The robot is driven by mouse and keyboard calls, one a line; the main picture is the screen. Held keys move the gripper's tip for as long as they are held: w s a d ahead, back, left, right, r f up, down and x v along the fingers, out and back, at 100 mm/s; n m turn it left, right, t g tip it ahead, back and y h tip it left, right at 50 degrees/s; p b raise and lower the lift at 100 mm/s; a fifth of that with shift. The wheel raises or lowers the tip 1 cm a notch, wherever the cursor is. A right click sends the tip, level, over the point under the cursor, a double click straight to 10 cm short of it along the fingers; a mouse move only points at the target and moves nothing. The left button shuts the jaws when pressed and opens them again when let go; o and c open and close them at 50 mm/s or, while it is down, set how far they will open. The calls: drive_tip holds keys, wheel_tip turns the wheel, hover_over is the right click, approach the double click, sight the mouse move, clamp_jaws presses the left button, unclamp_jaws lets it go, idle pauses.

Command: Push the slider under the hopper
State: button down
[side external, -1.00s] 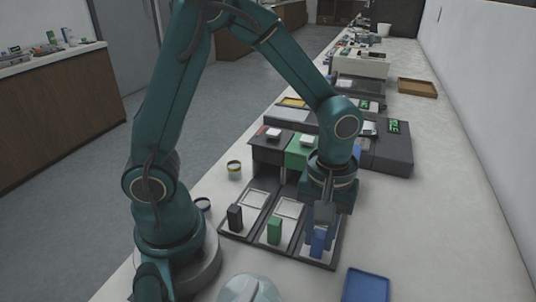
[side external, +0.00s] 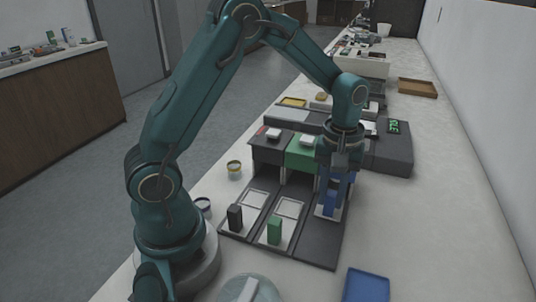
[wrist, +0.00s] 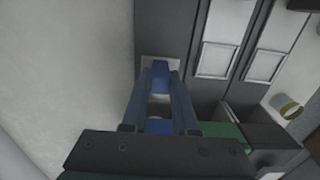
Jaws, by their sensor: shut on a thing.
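My gripper (side external: 333,190) is shut on the blue upright handle (wrist: 160,76) of the rightmost slider, with one finger on each side of it. The slider's pale plate (side external: 327,214) shows under the handle in the side view and sits in its dark track. The front part of that track (side external: 310,245) is bare. The blue hopper at the track's far end is mostly hidden behind my gripper; a blue part (wrist: 158,126) shows between my fingers in the wrist view. How much of the plate is under the hopper cannot be told.
A black-handled slider (side external: 235,217) and a green-handled slider (side external: 274,230) stand in the tracks to the left, before a dark hopper (side external: 271,148) and a green hopper (side external: 302,152). A blue tray (side external: 367,285) lies at the front right.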

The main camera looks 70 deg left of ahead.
drive_tip(key=shift+w+a, duration=0.55)
drive_tip(key=shift+w, duration=0.05)
drive_tip(key=c, duration=0.7)
unclamp_jaws()
drive_tip(key=shift+r, duration=2.55)
